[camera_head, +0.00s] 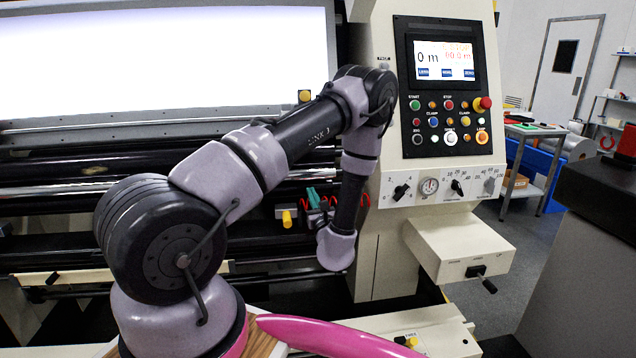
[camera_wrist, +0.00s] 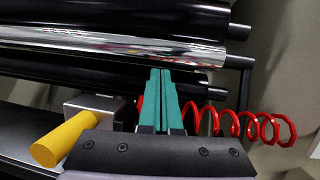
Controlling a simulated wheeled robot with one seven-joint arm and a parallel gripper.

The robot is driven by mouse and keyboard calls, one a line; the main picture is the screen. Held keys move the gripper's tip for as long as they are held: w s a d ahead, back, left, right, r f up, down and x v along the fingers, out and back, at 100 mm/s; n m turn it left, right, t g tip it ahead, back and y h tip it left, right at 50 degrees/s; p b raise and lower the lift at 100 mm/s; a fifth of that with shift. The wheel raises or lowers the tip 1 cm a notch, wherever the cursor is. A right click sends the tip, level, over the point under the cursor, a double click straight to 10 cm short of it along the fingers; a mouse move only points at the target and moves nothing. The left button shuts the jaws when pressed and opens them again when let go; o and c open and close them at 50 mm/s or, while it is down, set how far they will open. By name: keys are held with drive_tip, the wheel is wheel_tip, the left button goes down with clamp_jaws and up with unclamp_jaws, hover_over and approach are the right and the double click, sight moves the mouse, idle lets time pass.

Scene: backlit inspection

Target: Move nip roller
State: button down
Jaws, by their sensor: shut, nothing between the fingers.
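My gripper (camera_wrist: 160,75) has teal fingers pressed together with nothing between them. In the head view, the gripper (camera_head: 313,196) is partly hidden by my arm, in front of the machine's rollers. In the wrist view, a shiny chrome roller (camera_wrist: 100,42) runs across beyond the fingertips, between black rollers (camera_wrist: 130,13). I cannot tell which one is the nip roller. A yellow handle (camera_wrist: 57,142) on a grey metal block (camera_wrist: 97,108) is left of the fingers. The handle also shows in the head view (camera_head: 287,218). I cannot tell whether the fingertips touch anything.
A red coiled hose (camera_wrist: 240,125) lies right of the fingers. A control panel (camera_head: 444,90) with screen and buttons stands right of my arm. Below it, a cream box (camera_head: 460,245) with a crank juts out. A bright backlit panel (camera_head: 160,55) is at upper left.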

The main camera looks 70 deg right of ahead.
sight(320, 183)
drive_tip(key=s, duration=0.1)
drive_tip(key=s+f+m+g, duration=0.1)
drive_tip(key=s+f+m+g+h, duration=0.1)
drive_tip(key=shift+s+d+f, duration=0.2)
drive_tip(key=shift+s+d, duration=0.05)
drive_tip(key=shift+d, duration=0.1)
drive_tip(key=shift+w+d+g, duration=0.1)
drive_tip(key=shift+d+g, duration=0.2)
drive_tip(key=shift+d, duration=0.05)
drive_tip(key=x, duration=0.9)
drive_tip(key=shift+r, duration=0.25)
drive_tip(key=shift+h, duration=0.3)
drive_tip(key=shift+a, duration=0.1)
